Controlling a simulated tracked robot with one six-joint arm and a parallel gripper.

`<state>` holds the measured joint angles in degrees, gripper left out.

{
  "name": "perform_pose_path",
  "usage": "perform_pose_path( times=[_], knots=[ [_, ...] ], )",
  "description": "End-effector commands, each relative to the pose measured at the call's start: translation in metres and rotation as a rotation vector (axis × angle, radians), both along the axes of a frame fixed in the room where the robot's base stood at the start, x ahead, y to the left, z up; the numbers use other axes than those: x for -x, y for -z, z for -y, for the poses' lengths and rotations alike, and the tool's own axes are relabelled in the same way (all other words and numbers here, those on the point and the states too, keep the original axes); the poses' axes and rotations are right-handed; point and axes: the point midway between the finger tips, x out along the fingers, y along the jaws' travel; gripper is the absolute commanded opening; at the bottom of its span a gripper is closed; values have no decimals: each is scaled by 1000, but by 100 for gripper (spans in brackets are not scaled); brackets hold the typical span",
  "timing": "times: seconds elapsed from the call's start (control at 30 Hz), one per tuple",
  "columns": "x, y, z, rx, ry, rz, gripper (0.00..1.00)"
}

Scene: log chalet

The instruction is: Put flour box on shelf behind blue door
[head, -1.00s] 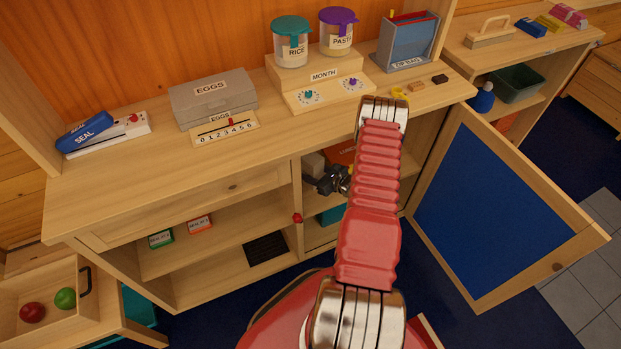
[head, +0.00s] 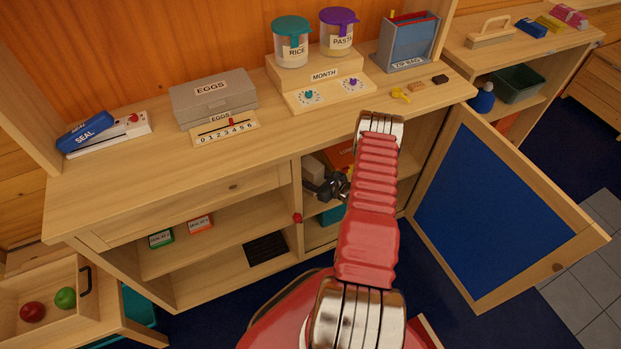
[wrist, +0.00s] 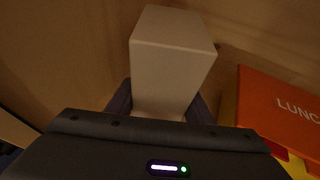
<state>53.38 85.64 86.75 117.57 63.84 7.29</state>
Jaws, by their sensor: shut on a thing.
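The blue door (head: 492,205) stands wide open at the right of the cabinet. A pale, plain box, probably the flour box (head: 313,167), is inside the compartment behind that door; no label shows on it. In the wrist view the box (wrist: 172,60) stands between my gripper's dark fingers (wrist: 160,100), which are shut on it. My gripper (head: 328,184) reaches into the upper part of the compartment, partly hidden by my red arm. The shelf (wrist: 80,50) appears pale wood around the box. I cannot tell whether the box's base touches it.
An orange lunch box (wrist: 280,108) is close to the right of the pale box, also inside the compartment. A teal item (head: 330,215) is on the level below. A red knob (head: 297,218) sits at the compartment's left edge.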

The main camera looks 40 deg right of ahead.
Motion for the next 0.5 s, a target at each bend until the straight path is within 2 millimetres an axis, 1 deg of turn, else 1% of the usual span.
perform_pose_path(
  times=[0.17,0.2,0.43,0.5],
  knots=[
    [0,0,0,1,0,2,1],
    [0,1,0,0,0,0,47],
    [0,1,0,-1,0,0,64],
    [0,1,0,-1,0,0,66]
  ],
)
